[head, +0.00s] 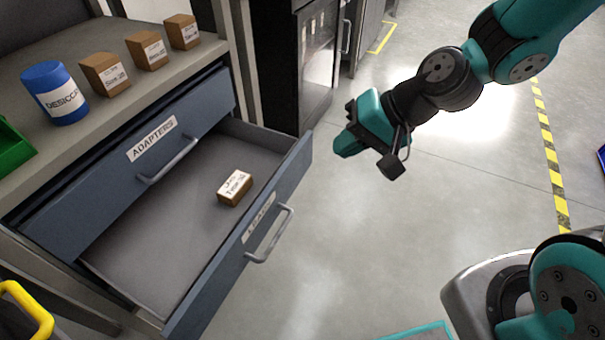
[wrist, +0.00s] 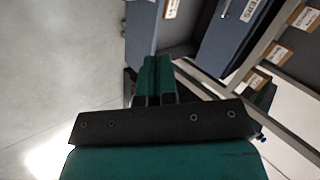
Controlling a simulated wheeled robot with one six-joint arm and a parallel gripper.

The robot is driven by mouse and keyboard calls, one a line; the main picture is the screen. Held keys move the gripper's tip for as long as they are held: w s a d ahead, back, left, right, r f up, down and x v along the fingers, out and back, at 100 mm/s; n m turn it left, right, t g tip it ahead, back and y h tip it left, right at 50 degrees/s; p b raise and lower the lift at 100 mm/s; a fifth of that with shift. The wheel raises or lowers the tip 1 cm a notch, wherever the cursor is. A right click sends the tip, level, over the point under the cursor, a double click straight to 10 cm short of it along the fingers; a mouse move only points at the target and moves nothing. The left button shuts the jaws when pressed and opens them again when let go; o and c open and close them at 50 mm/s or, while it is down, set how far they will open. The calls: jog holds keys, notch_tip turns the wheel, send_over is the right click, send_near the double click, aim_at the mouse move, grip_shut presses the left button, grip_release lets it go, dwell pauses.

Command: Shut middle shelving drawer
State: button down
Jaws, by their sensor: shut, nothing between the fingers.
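The open drawer (head: 225,258) has a blue-grey front with a partly readable label and a bar handle (head: 270,236). It is pulled far out beneath the shut drawer labelled ADAPTERS (head: 110,165). A small brown box (head: 235,188) with a white label lies inside the open drawer. My gripper (head: 346,146) is shut and empty, in the air just right of the open drawer's far front corner, apparently apart from it. In the wrist view my shut fingers (wrist: 155,80) point toward the drawer unit, and the ADAPTERS drawer front (wrist: 235,30) shows at upper right.
On the counter stand a blue DESICCANT tub (head: 54,92), several brown boxes (head: 147,50) and a green bin (head: 12,150). A dark cabinet (head: 300,60) stands behind. A yellow bar (head: 28,308) shows at lower left. The floor (head: 400,240) right of the drawer is clear.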

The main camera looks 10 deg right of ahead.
aim_at(292, 166)
jog(key=w+d+f+m+t+b, duration=0.25)
jog(key=w+d+f+m, duration=0.2)
jog(key=f, duration=0.45)
jog(key=shift+m, duration=0.35)
jog(key=b+x, duration=0.1)
jog(key=x, duration=0.3)
jog(key=a+r+x, duration=0.1)
jog(key=x, duration=0.3)
jog(key=r+b+x, duration=0.1)
jog(key=x, duration=0.3)
jog(key=shift+w+a+b, duration=0.35)
jog(key=shift+w+a, duration=0.35)
jog(key=shift+a, duration=0.05)
